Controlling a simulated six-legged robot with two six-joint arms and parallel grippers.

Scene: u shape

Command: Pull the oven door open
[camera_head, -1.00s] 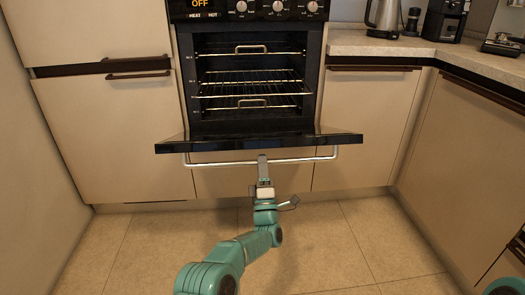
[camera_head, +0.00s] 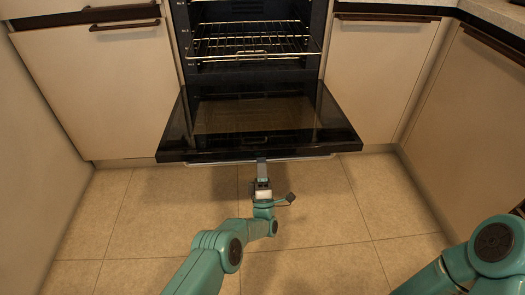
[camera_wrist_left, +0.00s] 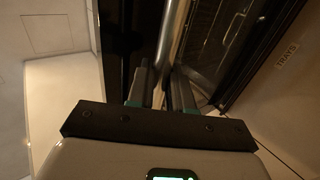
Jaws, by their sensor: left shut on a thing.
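The black oven door (camera_head: 255,125) is folded far down, close to level, with its inner glass side facing up. Its metal handle (camera_head: 300,158) runs along the front edge and is mostly hidden under the door. My left gripper (camera_head: 262,164) is at the middle of that edge, shut on the handle. In the left wrist view the handle bar (camera_wrist_left: 178,40) runs between the two fingers (camera_wrist_left: 160,90). My right arm shows at the lower right of the head view, but its gripper is out of view.
The open oven cavity (camera_head: 250,75) holds wire racks (camera_head: 252,42). Beige cabinets (camera_head: 95,85) stand on the left, and more (camera_head: 375,75) on the right. The tiled floor (camera_head: 320,215) in front is clear apart from my arms.

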